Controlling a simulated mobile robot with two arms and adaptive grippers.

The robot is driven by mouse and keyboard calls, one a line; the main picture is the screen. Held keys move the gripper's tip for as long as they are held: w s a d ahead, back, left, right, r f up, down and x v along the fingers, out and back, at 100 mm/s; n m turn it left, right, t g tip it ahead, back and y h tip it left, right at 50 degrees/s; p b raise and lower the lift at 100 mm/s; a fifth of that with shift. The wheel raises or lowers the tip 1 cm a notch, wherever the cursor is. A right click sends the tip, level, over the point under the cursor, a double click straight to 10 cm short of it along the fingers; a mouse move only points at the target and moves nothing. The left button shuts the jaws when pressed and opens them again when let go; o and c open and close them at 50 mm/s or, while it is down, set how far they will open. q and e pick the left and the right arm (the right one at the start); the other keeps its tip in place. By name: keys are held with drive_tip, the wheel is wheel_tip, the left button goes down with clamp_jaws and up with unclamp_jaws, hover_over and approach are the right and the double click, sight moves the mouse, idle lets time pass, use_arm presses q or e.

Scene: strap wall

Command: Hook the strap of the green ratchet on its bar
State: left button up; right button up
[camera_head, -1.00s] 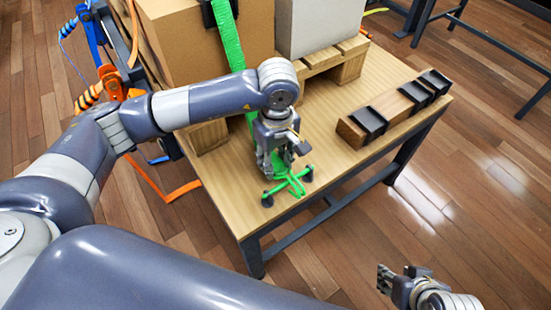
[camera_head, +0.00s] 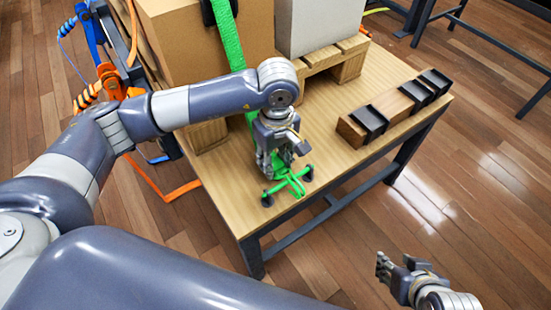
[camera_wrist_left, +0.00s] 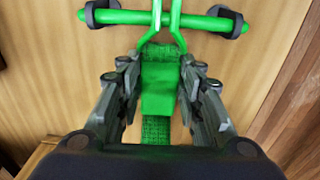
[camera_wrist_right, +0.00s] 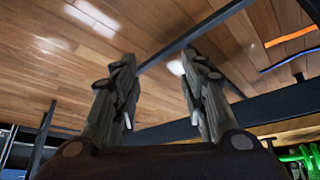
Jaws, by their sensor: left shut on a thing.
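My left gripper (camera_head: 270,172) points down at the table's near edge. In the left wrist view my left gripper (camera_wrist_left: 160,85) is shut on the end of the green strap (camera_wrist_left: 158,130). A green two-pronged hook (camera_wrist_left: 177,30) is fixed to that end. The prongs lie across the green bar (camera_wrist_left: 120,17), which has black mounts at its ends. The bar also shows in the head view (camera_head: 275,188). The prong tips are cut off, so I cannot tell whether they catch the bar. The strap (camera_head: 230,38) runs up over a cardboard box. My right gripper (camera_head: 390,272) is open and empty.
The cardboard box (camera_head: 180,45) and a grey box (camera_head: 310,25) stand on a wooden pallet (camera_head: 340,60). A wooden beam with black brackets (camera_head: 390,110) lies at the table's right. Orange and blue straps (camera_head: 110,80) hang at the left.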

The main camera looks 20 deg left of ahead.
use_arm(q)
drive_tip(key=shift+w+a, duration=0.1)
drive_tip(key=shift+a, duration=0.05)
use_arm(e)
drive_tip(key=shift+w, duration=0.15)
use_arm(q)
drive_tip(key=shift+w+a+b, duration=0.3)
drive_tip(key=shift+a, duration=0.05)
drive_tip(key=shift+w+a+f+b, duration=0.15)
drive_tip(key=shift+w+a+b, duration=0.2)
drive_tip(key=shift+w+a, duration=0.2)
use_arm(e)
drive_tip(key=w+a+r+t, duration=0.2)
drive_tip(key=w+r+t, duration=0.1)
drive_tip(key=w, duration=0.3)
drive_tip(key=shift+r+y, duration=0.2)
drive_tip(key=shift+y, duration=0.2)
use_arm(q)
drive_tip(key=shift+a, duration=0.1)
use_arm(e)
drive_tip(key=shift+s+t, duration=0.1)
drive_tip(key=shift+t, duration=0.2)
